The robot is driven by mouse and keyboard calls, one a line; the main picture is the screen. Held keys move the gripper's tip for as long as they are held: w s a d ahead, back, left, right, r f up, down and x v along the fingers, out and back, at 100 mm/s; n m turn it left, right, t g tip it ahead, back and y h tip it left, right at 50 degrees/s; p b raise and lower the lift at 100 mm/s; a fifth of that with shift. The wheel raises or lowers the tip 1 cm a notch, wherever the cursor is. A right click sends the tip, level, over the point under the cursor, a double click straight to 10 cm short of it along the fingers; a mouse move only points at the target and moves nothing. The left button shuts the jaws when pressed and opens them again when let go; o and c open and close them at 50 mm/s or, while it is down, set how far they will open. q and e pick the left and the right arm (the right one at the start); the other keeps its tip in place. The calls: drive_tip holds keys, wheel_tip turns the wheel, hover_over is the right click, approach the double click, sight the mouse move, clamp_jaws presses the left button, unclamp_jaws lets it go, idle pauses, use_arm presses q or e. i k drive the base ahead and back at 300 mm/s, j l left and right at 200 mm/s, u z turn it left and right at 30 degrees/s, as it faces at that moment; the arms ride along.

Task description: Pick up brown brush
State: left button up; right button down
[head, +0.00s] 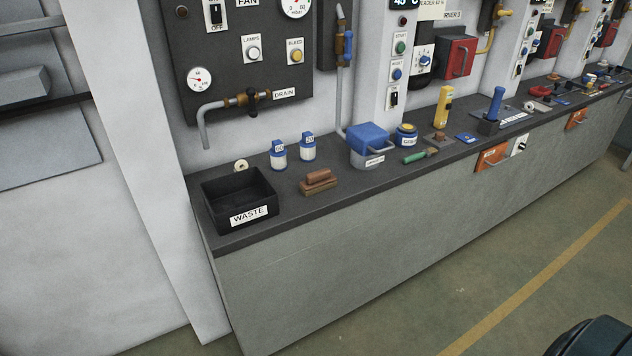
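The brown brush (319,184) lies on the dark counter top (345,197), just right of the black bin marked WASTE. It looks like a brown block with a rounded, redder grip on top. Its bristles cannot be made out. Nothing touches it, and its front side faces open counter. Neither of my grippers shows in the head view.
The WASTE bin (220,186) stands left of the brush. Two blue-capped white bottles (279,157) (308,150) stand behind it. A blue-lidded grey container (370,155) and a green-handled tool (414,157) are to the right. The floor (440,290) in front is clear.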

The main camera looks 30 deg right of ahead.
sight(321, 180)
drive_tip(key=i+l, duration=0.15)
drive_tip(key=l, duration=0.2)
drive_tip(key=i+l, duration=0.1)
drive_tip(key=l, duration=0.25)
drive_tip(key=i+l, duration=0.15)
drive_tip(key=l, duration=0.2)
drive_tip(key=i+l, duration=0.1)
drive_tip(key=l, duration=0.3)
